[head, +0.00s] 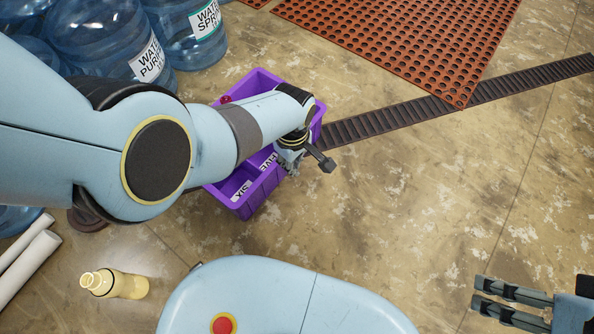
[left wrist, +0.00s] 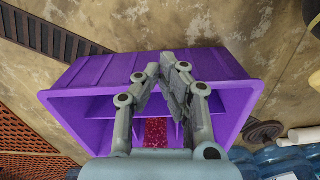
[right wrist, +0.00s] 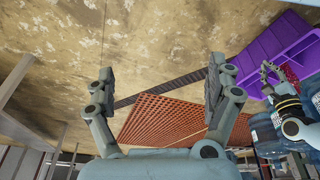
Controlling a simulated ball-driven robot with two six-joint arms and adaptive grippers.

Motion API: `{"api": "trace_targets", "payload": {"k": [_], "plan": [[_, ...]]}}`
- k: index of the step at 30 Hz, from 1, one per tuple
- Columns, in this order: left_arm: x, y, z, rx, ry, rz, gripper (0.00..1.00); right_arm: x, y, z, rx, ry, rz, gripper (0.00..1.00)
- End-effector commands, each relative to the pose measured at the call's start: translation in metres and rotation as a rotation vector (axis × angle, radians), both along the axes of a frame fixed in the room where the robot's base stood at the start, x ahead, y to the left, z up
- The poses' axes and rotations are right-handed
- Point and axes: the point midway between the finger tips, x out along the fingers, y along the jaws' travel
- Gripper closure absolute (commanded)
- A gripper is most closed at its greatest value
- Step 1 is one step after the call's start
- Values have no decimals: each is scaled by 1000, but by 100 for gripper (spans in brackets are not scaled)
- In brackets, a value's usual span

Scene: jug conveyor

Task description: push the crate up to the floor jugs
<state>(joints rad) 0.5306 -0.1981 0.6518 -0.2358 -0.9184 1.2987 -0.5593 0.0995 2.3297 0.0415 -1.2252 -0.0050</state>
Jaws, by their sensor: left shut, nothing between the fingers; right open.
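The purple crate (head: 250,206) stands on the floor in the middle of the head view, partly covered by my left arm. White labels inside it read "SIX" and what looks like "FIVE". Blue floor jugs (head: 100,38) with paper labels stand at the upper left, with a gap of floor between the nearest one and the crate. My left gripper (head: 290,165) is shut and empty over the crate's right side; in the left wrist view its fingertips (left wrist: 165,60) overlap the crate (left wrist: 88,75), but contact cannot be told. My right gripper (head: 477,294) is open and empty at the lower right.
A red item (left wrist: 156,132) lies in the crate. An orange perforated mat (head: 400,40) and a dark drain strip (head: 375,125) lie beyond the crate. A yellow bottle (head: 125,285) and white tubes (head: 28,262) are at the lower left. Floor right of the crate is clear.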

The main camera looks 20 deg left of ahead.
Motion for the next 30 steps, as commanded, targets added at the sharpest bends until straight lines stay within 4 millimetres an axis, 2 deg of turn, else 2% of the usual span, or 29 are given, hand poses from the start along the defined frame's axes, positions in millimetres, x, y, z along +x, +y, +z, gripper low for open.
{"api": "trace_targets", "payload": {"k": [1,3,8,21,30], "plan": [[10,-9,-8,1,12,39,100,-1,2,2,3,-1,4,12],[22,-16,-4,3,15,83,100,0,4,12,5,-7,7,12],[31,-21,-2,5,15,117,100,4,5,14,6,-37,7,12],[30,-20,-39,5,15,115,100,24,4,-39,12,-314,6,12],[29,-20,-65,5,15,115,100,23,6,-63,17,-521,16,12]]}}
